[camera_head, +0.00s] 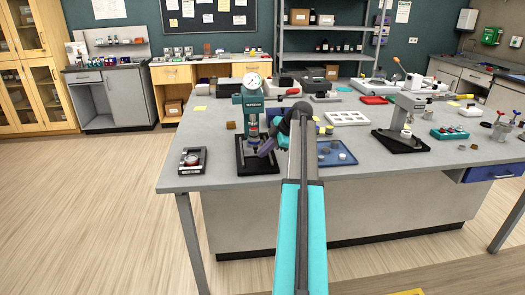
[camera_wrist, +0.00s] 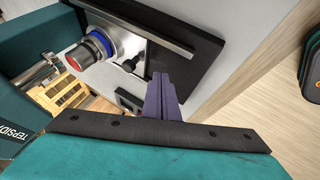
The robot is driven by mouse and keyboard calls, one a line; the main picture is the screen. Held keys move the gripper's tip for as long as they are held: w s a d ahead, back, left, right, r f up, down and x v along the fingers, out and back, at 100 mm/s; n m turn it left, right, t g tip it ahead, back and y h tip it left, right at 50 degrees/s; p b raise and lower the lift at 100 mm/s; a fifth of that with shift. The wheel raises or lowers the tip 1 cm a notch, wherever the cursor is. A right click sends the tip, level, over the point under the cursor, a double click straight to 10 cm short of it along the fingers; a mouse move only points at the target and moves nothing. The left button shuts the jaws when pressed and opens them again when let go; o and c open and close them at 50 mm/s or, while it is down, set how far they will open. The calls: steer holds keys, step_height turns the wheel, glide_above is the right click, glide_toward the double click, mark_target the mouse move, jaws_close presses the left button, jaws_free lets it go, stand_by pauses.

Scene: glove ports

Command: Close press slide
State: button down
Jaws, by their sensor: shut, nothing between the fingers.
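The teal press (camera_head: 253,108) stands on a black base plate (camera_head: 258,168) near the front left of the grey bench, with a round dial gauge (camera_head: 252,81) on top. Its teal body (camera_wrist: 25,115) is at the left of the wrist view, with a silver rod (camera_wrist: 36,74) beside it. A silver part with a blue ring and red end (camera_wrist: 90,50) sits over the base plate. I cannot tell which part is the slide. My gripper (camera_head: 264,149), with purple fingers, is shut and empty just right of the press's lower part. Its fingers (camera_wrist: 161,92) point toward the base plate.
A small black tray (camera_head: 192,160) lies left of the press. A blue tray (camera_head: 337,153) lies right of my arm. A grey stand (camera_head: 405,115) on a black base and a white tray (camera_head: 347,118) are further right. The bench's front edge is close to the press base.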

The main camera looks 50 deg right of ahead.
steer(key=b+v, duration=0.1)
steer(key=v, duration=0.9)
steer(key=shift+s+b, duration=0.3)
steer(key=shift+m, duration=0.4)
